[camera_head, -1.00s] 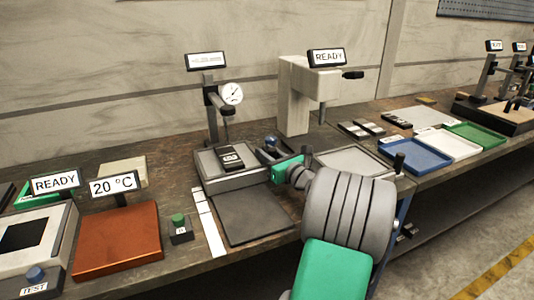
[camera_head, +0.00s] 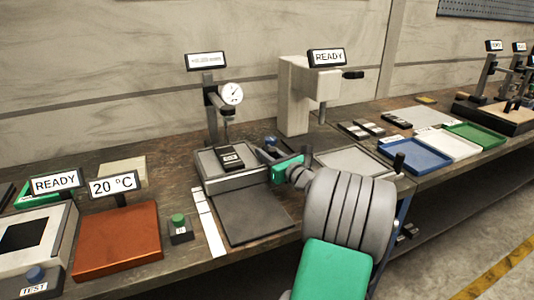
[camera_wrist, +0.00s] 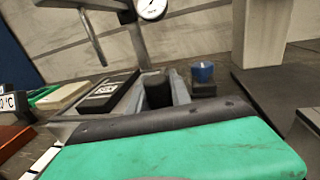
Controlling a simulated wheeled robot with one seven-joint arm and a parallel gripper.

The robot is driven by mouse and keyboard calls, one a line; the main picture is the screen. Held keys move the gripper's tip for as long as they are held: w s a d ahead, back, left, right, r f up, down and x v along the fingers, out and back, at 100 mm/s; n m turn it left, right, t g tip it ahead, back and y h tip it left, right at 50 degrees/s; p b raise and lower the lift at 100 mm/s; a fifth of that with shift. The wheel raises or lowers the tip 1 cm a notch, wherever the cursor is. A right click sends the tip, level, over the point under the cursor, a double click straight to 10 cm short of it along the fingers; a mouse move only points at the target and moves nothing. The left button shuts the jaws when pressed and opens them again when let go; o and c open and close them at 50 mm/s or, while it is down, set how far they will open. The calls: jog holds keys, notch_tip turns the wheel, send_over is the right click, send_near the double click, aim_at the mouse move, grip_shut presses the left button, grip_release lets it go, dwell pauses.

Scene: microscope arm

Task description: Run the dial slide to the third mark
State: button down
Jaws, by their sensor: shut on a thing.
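The dial gauge (camera_head: 231,94) is a white round dial on a dark post, with a small display (camera_head: 206,61) on top whose text is too small to read. Below it is a grey slide base (camera_head: 210,176) carrying a dark block (camera_head: 231,157) with a white label. My gripper (camera_head: 268,154) is at the right side of the base. In the wrist view, my gripper (camera_wrist: 160,92) is shut on a dark upright knob (camera_wrist: 157,88) beside the block. The slide marks cannot be made out.
A blue knob (camera_wrist: 203,73) stands close to the right of my gripper. A pale stand (camera_head: 295,95) with a READY sign rises behind. A dark mat (camera_head: 245,216) lies in front of the base. An orange plate (camera_head: 118,240) is at left; blue, white and green trays are at right.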

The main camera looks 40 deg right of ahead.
jog(key=shift+w+r, duration=0.1)
jog(key=w+p, duration=0.2)
jog(key=w+d+p, duration=0.1)
jog(key=w+p, duration=0.1)
jog(key=p, duration=0.1)
jog(key=shift+w+d+r+p, duration=0.15)
jog(key=shift+w+p, duration=0.15)
jog(key=shift+w+d, duration=0.1)
jog(key=shift+w, duration=0.1)
jog(key=c, duration=1.2)
grip_release()
jog(key=shift+w+f, duration=0.1)
jog(key=shift+f, duration=0.1)
jog(key=shift+o, duration=0.2)
